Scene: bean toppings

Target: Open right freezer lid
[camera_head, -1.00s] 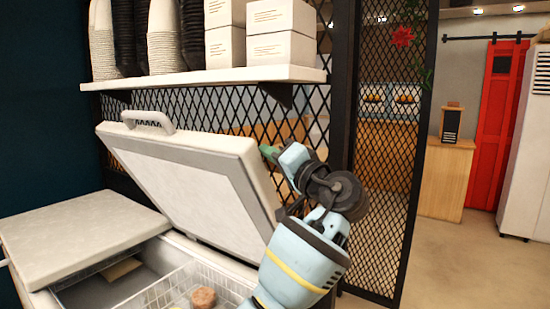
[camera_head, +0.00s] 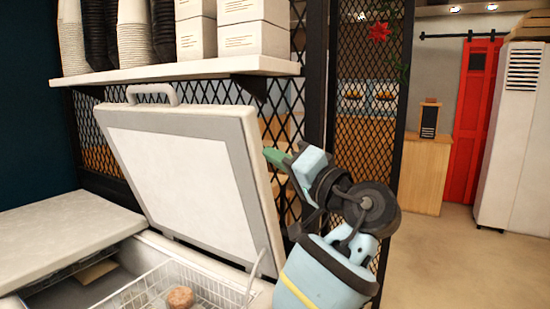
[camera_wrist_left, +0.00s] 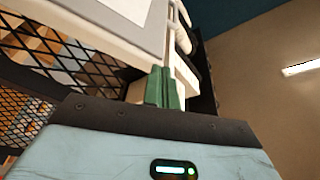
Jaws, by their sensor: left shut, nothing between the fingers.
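The right freezer lid (camera_head: 180,165) stands raised and steeply tilted in the head view, its pale inner panel facing me. Its light handle (camera_head: 152,94) is at the upper left edge. My left gripper (camera_head: 274,157) has green fingers, which are shut and empty beside the lid's right edge. In the left wrist view the shut fingers (camera_wrist_left: 165,88) point toward the white lid edge (camera_wrist_left: 110,30); I cannot tell whether they touch it. My right gripper is not in view.
The left freezer lid (camera_head: 60,235) lies flat. A wire basket (camera_head: 215,288) with a round brown item (camera_head: 180,298) sits in the open freezer. A shelf (camera_head: 180,70) with cups and boxes hangs above the lid, and a black mesh partition (camera_head: 365,125) stands behind. Floor is clear at right.

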